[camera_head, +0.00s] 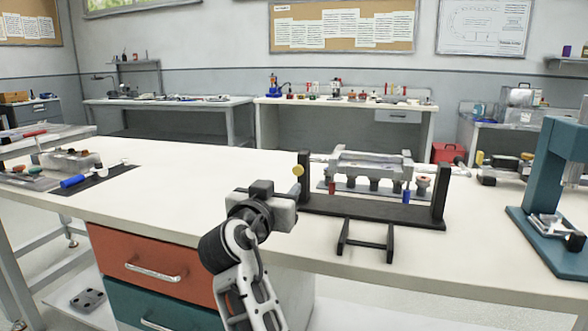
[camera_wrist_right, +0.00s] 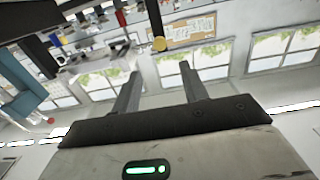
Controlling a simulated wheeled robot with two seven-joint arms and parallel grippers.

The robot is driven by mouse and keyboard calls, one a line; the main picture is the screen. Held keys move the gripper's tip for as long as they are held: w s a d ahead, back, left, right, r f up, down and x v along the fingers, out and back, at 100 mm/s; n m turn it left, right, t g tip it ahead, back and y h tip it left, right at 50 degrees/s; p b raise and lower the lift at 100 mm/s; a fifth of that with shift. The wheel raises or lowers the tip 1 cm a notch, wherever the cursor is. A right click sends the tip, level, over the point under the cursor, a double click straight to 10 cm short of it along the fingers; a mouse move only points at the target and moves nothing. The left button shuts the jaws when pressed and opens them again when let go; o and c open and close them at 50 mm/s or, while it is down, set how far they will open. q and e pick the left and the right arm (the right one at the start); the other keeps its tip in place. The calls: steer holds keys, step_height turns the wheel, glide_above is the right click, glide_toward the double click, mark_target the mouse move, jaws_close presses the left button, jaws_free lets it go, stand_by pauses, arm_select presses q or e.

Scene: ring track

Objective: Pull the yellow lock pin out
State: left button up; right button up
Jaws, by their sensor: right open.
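The yellow lock pin (camera_head: 298,170) shows as a small round yellow head at the left upright of a black stand (camera_head: 372,210). In the right wrist view the yellow head (camera_wrist_right: 159,44) lies beyond the fingertips, near the middle between them. Its shaft is hidden. My right gripper (camera_head: 272,192) is just left of and below the pin, apart from it. In the wrist view its two fingers (camera_wrist_right: 158,71) are spread with nothing between them. My left gripper is not in view.
A silver fixture (camera_head: 372,165) stands behind the black stand's base bar. A small black bracket (camera_head: 366,241) juts out at the front. A teal press (camera_head: 558,170) stands at the right. The white tabletop (camera_head: 190,180) left of my right gripper is clear up to a dark mat (camera_head: 95,180).

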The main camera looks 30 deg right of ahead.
mark_target(297, 170)
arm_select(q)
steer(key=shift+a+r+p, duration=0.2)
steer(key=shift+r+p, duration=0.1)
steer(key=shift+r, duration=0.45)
arm_select(e)
steer(key=x, duration=1.2)
steer(key=shift+w+d, duration=0.2)
steer(key=shift+w, duration=0.1)
